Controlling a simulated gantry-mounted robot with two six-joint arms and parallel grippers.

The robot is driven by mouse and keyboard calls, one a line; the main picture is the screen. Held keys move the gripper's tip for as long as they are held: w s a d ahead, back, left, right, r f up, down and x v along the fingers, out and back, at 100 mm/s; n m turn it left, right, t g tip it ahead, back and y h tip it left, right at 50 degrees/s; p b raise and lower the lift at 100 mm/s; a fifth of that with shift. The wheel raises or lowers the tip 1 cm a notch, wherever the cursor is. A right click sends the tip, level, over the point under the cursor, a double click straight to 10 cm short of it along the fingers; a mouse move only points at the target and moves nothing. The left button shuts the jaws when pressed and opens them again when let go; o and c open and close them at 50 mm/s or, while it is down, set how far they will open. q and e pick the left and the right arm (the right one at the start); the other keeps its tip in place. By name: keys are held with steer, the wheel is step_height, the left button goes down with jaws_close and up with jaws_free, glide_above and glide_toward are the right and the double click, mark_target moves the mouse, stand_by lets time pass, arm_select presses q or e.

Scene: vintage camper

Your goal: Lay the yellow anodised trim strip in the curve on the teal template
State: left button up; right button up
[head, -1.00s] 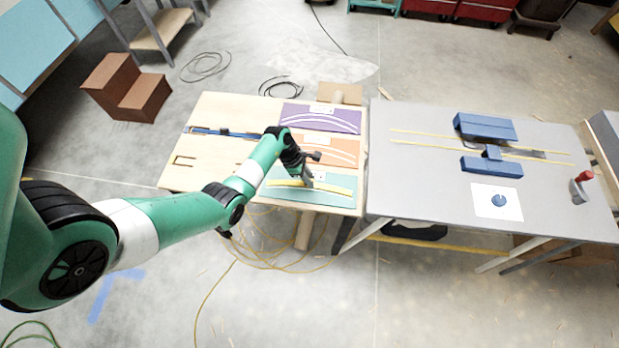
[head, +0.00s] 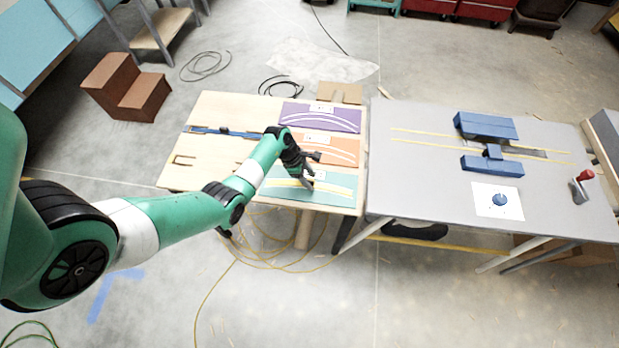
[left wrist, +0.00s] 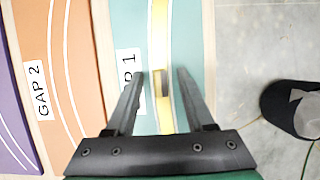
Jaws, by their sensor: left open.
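The yellow trim strip (head: 331,187) lies along the white curve on the teal template (head: 340,199), at the front of the wooden table. In the left wrist view the strip (left wrist: 160,35) runs up the template with a white line close beside it. A small dark patch shows on the strip between my fingers. My left gripper (head: 308,184) is just over the template. In the left wrist view the left gripper (left wrist: 160,74) is open, with one finger on each side of the strip and a gap to both. Its palm hides the strip's near end. My right gripper is not in view.
An orange template (head: 335,150) and a purple template (head: 325,118) lie behind the teal one on the wooden table (head: 215,115). A grey table (head: 400,195) with blue blocks (head: 488,127) and thin yellow strips stands to the right, across a narrow gap.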

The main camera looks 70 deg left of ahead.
arm_select(q)
steer(key=p+v, duration=0.4)
steer(key=v, duration=0.7)
steer(key=shift+s+r, duration=0.15)
steer(key=shift+r, duration=0.1)
